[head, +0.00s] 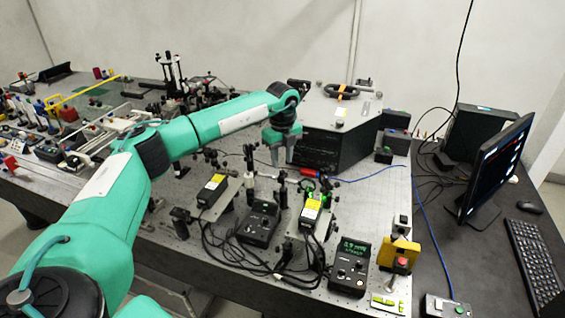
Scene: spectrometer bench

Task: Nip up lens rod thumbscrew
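My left gripper (283,160) hangs with its fingers pointing down over the middle of the optical bench (215,255). A gap shows between the two fingers, and nothing is seen in it. Just below and in front of it stand thin dark rods, among them a rod (282,190) with a pale part and another rod (250,160) to its left. The thumbscrew is too small to tell apart on these rods. The gripper looks apart from them. My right gripper is not in view.
A large grey-topped housing (318,108) stands behind the gripper. A monitor (495,165) is at right. Bare bench shows at right centre (375,205).

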